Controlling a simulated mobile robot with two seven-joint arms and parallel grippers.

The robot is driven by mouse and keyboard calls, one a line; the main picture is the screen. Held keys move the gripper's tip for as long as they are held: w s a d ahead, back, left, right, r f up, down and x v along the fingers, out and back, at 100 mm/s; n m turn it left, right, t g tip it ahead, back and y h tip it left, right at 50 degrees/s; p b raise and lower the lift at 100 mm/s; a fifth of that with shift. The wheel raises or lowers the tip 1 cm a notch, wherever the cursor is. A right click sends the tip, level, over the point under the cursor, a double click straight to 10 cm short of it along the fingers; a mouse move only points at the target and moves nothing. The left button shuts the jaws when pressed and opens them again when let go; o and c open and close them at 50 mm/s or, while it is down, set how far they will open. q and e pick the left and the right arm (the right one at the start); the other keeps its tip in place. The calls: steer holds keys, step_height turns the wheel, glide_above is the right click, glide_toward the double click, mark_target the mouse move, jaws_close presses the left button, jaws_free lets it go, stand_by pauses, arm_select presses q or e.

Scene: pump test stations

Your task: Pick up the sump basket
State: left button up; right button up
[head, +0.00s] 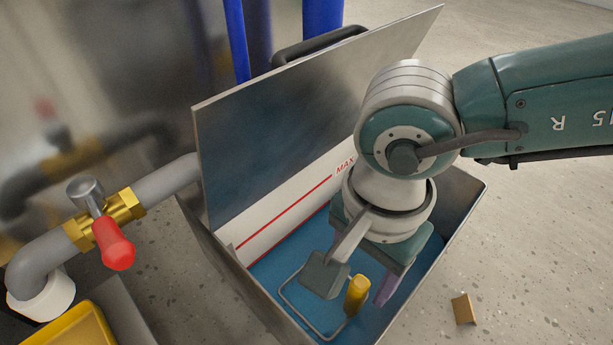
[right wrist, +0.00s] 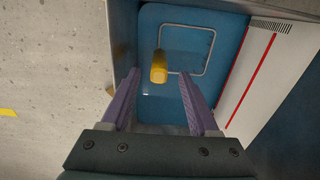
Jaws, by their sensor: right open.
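The sump basket shows as a thin wire frame (head: 288,303) with an upright yellow handle (head: 356,295), low inside the open sump. In the right wrist view the yellow handle (right wrist: 159,68) appears between my two purple fingertips, with the wire frame (right wrist: 212,48) beyond it. My right gripper (head: 382,291) reaches down into the sump, just right of the handle in the head view. Its fingers (right wrist: 159,76) are apart and hold nothing. I cannot tell whether they are level with the handle. My wrist hides part of the basket in the head view. My left gripper is not in view.
The sump's metal walls (head: 462,222) surround my gripper closely. A raised lid (head: 290,130) stands behind it, above a white panel with a red MAX line (head: 285,211). A red-handled valve (head: 112,245) is at left. A small brown block (head: 464,309) lies on the floor at right.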

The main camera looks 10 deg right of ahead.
mark_target(356, 297)
steer(key=shift+f+b, duration=0.3)
steer(key=shift+f, duration=0.65)
steer(key=shift+w+d+f+b, duration=0.2)
steer(key=shift+f+b, duration=0.25)
steer(key=shift+b, duration=0.05)
steer(key=f+b, duration=0.2)
steer(key=f, duration=0.1)
steer(key=f+b, duration=0.1)
steer(key=b, duration=0.1)
steer(key=shift+s+a+f, duration=0.1)
steer(key=shift+s+f, duration=0.05)
steer(key=shift+s, duration=0.15)
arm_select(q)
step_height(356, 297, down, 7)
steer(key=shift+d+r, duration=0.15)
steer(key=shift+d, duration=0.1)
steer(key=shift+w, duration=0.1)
arm_select(e)
jaws_close()
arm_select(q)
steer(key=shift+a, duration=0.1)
arm_select(e)
steer(key=shift+w, duration=0.1)
